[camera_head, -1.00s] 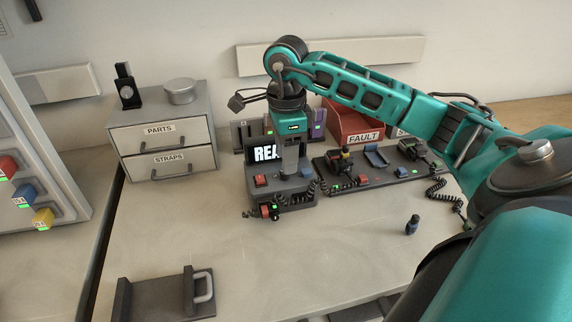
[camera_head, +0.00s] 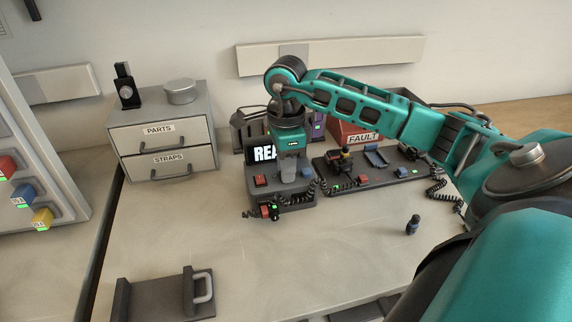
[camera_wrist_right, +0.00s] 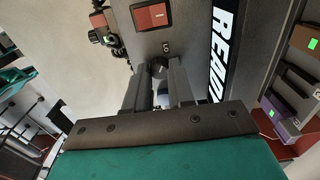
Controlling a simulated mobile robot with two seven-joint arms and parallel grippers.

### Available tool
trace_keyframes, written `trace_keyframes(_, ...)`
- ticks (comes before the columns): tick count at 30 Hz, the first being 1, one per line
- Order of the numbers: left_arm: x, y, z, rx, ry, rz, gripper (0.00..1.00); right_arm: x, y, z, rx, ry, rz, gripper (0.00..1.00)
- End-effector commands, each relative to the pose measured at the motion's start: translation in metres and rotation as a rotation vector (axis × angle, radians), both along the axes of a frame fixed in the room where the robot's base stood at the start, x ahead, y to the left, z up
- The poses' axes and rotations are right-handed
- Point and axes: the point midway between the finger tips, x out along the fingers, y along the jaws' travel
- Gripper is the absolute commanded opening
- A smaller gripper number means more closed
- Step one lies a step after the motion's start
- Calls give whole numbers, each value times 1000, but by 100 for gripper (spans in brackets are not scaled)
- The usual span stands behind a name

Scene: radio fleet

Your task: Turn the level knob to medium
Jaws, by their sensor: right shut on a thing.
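The test station (camera_head: 298,200) is a dark grey box with a red button (camera_head: 260,180) and a display (camera_head: 263,154) whose visible letters begin "REA". In the right wrist view its display (camera_wrist_right: 222,38) reads READY. My right gripper (camera_head: 288,178) points down onto the station's top and hides the level knob in the head view. In the right wrist view a small dark round knob (camera_wrist_right: 158,66) shows between the gripper's two fingertips, which are shut on it. The knob's setting cannot be read. My left gripper is not in view.
A dark charging tray (camera_head: 345,183) with radios stands right of the station, before a red FAULT bin (camera_head: 350,134). A two-drawer cabinet (camera_head: 162,143) is at the left. A small dark knob-like piece (camera_head: 412,225) stands on the bench. The front middle is clear.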

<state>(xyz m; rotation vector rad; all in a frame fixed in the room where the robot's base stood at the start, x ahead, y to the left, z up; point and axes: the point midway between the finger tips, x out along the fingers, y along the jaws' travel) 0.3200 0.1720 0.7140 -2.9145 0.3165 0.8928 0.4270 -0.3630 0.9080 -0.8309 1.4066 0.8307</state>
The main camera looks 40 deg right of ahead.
Motion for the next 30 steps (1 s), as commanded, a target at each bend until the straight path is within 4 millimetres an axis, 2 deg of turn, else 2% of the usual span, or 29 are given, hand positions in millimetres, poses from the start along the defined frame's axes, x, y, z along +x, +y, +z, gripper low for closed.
trace_keyframes(3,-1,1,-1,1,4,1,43,0,0,0,0,0,0,0)
trace_keyframes(17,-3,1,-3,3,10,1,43,0,0,1,0,-1,-83,0)
trace_keyframes(30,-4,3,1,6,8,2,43,-1,1,1,1,-1,-450,0)
